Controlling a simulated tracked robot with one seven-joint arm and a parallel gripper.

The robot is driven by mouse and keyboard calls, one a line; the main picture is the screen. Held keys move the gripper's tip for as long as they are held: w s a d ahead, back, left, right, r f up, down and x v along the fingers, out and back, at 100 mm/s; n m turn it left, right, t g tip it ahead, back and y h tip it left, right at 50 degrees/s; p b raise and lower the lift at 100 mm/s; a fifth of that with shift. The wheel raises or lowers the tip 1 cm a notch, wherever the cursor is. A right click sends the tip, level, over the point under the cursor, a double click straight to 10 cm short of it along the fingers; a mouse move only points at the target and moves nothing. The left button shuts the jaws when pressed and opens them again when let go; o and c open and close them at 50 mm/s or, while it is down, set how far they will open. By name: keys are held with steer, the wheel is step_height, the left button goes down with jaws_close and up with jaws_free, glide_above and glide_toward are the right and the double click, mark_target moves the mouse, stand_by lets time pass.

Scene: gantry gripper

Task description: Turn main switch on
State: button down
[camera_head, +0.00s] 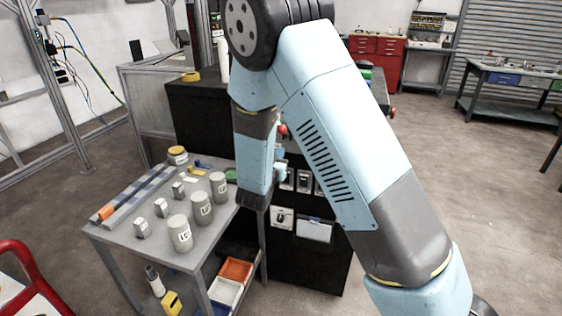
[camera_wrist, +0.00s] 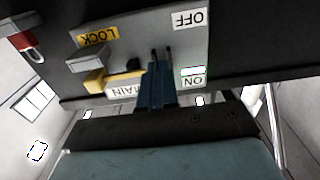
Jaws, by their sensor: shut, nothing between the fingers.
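The main switch panel (camera_wrist: 190,55) is a grey plate with upside-down lettering in the wrist view. It bears a yellow LOCK label (camera_wrist: 98,36), an OFF label (camera_wrist: 188,19), an ON label (camera_wrist: 194,77) and a partly covered MAIN label (camera_wrist: 123,90). A yellow piece (camera_wrist: 95,82) and a grey block (camera_wrist: 86,60) stick out on its left; I cannot tell which part is the switch lever. My gripper (camera_wrist: 161,50) is shut and empty, its tips over the plate between the yellow piece and the ON label. Contact cannot be told. In the head view my arm hides the gripper.
A black cabinet (camera_head: 200,112) stands behind my arm. A grey cart (camera_head: 150,250) with several jars and small blocks stands at its left. A red-and-metal part (camera_wrist: 30,48) juts out at the wrist view's upper left.

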steer(key=v, duration=0.6)
steer(key=shift+s, duration=0.2)
steer(key=shift+w+r, duration=0.1)
stand_by(0.3)
steer(key=s+d+r+n+g+y, duration=0.1)
steer(key=d+r+g+y, duration=0.25)
steer(key=r, duration=0.35)
steer(key=s+d+r+n+g+y, duration=0.1)
steer(key=s+d+r+g+y, duration=0.1)
steer(key=d+r+y, duration=0.45)
steer(key=s+d+r+g+h, duration=0.1)
steer(key=s+d, duration=0.3)
steer(key=s, duration=0.5)
steer(key=s+d+r+n+g+h, duration=0.1)
steer(key=s+d+r+g, duration=0.2)
steer(key=s, duration=0.5)
steer(key=s+d+r+n+g+h, duration=0.1)
steer(key=s+d+r+g, duration=0.1)
steer(key=s+d, duration=0.3)
steer(key=s, duration=0.4)
steer(key=shift+s+d+r+h, duration=0.35)
steer(key=shift+s+r+h, duration=0.05)
